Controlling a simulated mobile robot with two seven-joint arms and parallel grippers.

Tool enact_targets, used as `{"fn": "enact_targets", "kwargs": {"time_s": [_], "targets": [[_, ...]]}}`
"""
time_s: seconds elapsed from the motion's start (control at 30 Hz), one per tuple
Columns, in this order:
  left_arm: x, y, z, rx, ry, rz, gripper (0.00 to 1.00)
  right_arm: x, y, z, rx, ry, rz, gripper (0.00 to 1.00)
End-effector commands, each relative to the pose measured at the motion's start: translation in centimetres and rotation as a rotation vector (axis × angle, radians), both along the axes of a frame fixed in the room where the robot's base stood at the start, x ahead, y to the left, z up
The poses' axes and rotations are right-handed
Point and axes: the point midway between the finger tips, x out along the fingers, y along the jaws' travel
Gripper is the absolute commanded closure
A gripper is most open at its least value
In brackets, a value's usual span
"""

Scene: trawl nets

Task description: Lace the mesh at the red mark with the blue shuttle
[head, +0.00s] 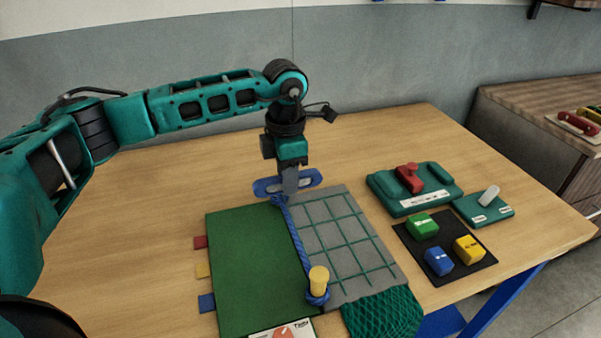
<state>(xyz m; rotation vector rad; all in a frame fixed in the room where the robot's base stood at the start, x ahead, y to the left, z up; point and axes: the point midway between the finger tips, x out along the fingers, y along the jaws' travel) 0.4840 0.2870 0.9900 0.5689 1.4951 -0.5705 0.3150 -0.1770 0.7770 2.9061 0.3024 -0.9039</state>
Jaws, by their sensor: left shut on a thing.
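My left gripper (291,192) is shut on the blue shuttle (266,187), a flat piece held at the far edge of the boards. A blue cord (294,232) runs from it along the seam to a yellow peg (319,280), with cord around its base. The mesh is a green grid (341,240) on a grey panel, right of the cord. A red mark (200,242) is a tab on the green board's left edge, apart from the shuttle. My right gripper is out of view.
Yellow (202,270) and blue (207,302) tabs sit below the red one. Bunched green netting (383,315) hangs at the front. Right are a dark mat (482,262) with green, yellow and blue blocks, a teal fixture with a red knob (409,178), and a small lever box (487,210).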

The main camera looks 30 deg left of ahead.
Motion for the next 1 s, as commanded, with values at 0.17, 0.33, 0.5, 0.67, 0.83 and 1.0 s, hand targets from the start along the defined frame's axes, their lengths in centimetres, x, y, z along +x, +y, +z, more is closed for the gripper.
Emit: {"fn": "enact_targets", "kwargs": {"time_s": [0.17, 0.33, 0.5, 0.67, 0.83, 1.0], "targets": [[-1.3, 1.2, 0.0, 0.001, 0.000, 0.001, 1.00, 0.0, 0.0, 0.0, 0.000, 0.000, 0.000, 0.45], [-2.4, 2.2, 0.0, 0.001, -0.001, 0.001, 1.00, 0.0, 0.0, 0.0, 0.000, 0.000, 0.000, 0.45], [-3.6, 3.2, 0.0, 0.001, -0.001, 0.001, 1.00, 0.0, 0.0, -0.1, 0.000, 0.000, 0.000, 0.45], [-4.6, 4.1, 0.0, 0.000, 0.000, 0.001, 1.00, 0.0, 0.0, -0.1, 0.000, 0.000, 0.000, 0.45], [-5.8, 5.2, 0.0, 0.001, -0.001, 0.001, 1.00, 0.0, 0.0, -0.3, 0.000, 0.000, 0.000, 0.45], [-6.7, 6.0, 0.0, 0.001, -0.001, 0.001, 1.00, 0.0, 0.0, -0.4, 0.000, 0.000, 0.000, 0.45]]}}
